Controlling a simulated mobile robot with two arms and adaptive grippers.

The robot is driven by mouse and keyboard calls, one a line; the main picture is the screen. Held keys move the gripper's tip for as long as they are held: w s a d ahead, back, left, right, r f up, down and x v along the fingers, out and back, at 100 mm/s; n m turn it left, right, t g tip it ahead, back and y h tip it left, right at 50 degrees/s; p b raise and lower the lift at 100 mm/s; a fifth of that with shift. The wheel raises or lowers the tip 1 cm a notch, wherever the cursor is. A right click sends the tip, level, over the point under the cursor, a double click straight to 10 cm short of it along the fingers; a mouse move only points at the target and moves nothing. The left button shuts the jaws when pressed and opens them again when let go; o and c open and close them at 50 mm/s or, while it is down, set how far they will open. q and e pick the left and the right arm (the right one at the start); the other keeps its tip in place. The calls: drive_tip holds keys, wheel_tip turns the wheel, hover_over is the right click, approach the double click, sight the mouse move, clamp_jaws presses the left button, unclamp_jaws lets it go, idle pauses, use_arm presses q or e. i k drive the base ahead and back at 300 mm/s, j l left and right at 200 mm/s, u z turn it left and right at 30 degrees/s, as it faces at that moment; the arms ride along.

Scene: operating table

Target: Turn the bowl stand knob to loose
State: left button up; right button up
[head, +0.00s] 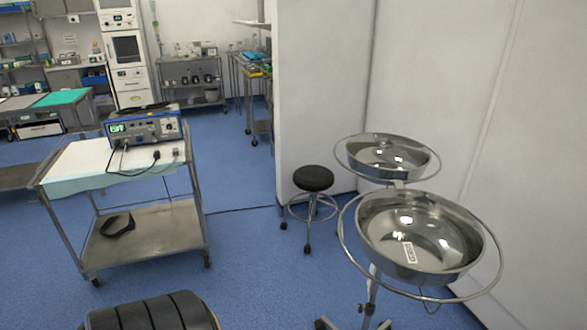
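The bowl stand (371,292) is at the lower right of the head view. It carries two shiny steel bowls in ring holders: a larger near bowl (440,228) and a smaller far bowl (385,158). The near bowl has a small white label inside. The pole shows below the near bowl, with a small fitting low on it. I cannot tell whether this fitting is the knob, or how the knob is set. Neither of my grippers is in view.
A black-topped stool (313,179) stands left of the stand, near a white partition (322,85). A steel cart (150,232) with an electronic device (145,128) on top is at the left. White wall lies close behind the stand. Blue floor (260,260) is clear between cart and stand.

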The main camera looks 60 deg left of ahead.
sight(361, 308)
drive_tip(key=u, duration=1.8)
drive_tip(key=i+j+u, duration=0.15)
drive_tip(key=u, duration=0.35)
drive_tip(key=i+j+u, duration=0.15)
drive_tip(key=u, duration=0.3)
drive_tip(key=i+j+u, duration=0.1)
drive_tip(key=u, duration=0.4)
drive_tip(key=i+l+z, duration=0.15)
drive_tip(key=i+z, duration=0.2)
drive_tip(key=i, duration=0.15)
drive_tip(key=i+z, duration=0.35)
drive_tip(key=i, duration=0.2)
drive_tip(key=i+j+z, duration=0.15)
drive_tip(key=i+z, duration=0.2)
drive_tip(key=i, duration=0.15)
drive_tip(key=i+j+z, duration=0.35)
drive_tip(key=i, duration=0.15)
